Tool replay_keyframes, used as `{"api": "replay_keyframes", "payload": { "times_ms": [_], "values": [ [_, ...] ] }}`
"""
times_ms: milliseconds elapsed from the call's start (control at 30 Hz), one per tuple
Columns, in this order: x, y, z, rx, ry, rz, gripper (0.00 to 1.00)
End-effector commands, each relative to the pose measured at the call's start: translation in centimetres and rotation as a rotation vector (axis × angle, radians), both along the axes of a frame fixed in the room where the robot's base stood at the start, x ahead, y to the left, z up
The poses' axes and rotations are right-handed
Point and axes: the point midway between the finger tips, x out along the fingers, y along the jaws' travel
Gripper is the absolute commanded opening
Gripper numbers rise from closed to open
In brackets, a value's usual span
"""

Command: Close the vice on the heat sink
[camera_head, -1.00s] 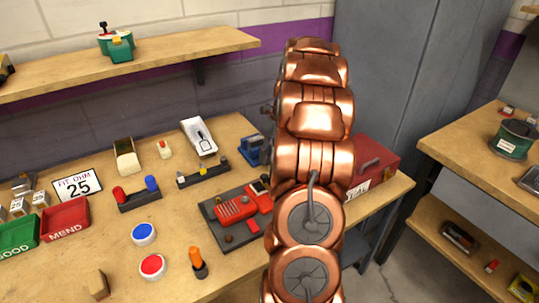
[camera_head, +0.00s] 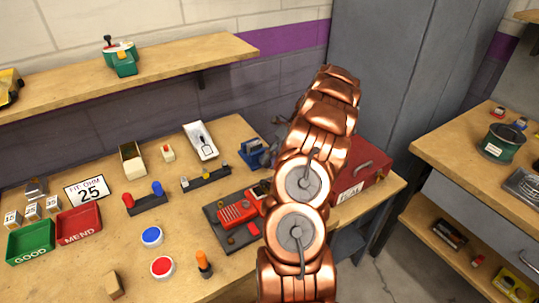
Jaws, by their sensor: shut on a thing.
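The blue vice (camera_head: 254,155) stands at the back of the bench, just left of my copper arm. Its right end, where the handle is, is partly covered by dark parts. I cannot make out the heat sink or the gap between the jaws at this size. My gripper (camera_head: 283,150) shows only as a small dark part at the vice's right end, mostly hidden behind my arm. It is shut at the vice's handle side; the contact itself is hidden.
A dark board with a red finned device (camera_head: 237,214) lies in front of the vice. A white tray (camera_head: 201,141) and a black rack (camera_head: 206,179) are to its left. A red toolbox (camera_head: 361,174) stands to the right, behind my arm. Green (camera_head: 31,243) and red (camera_head: 79,225) bins sit far left.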

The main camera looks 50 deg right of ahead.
Motion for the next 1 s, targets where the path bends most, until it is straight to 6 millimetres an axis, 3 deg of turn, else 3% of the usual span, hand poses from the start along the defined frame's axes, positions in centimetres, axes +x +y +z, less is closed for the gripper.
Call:
{"api": "replay_keyframes", "payload": {
  "times_ms": [800, 833, 1000],
  "values": [
    [-0.10, -0.12, -0.15, 0.070, -0.021, 0.000, 0.00],
    [-0.10, -0.13, -0.15, 0.070, -0.021, 0.000, 0.33],
    [-0.07, -0.10, -0.13, 0.070, -0.021, 0.001, 0.51]
  ]
}}
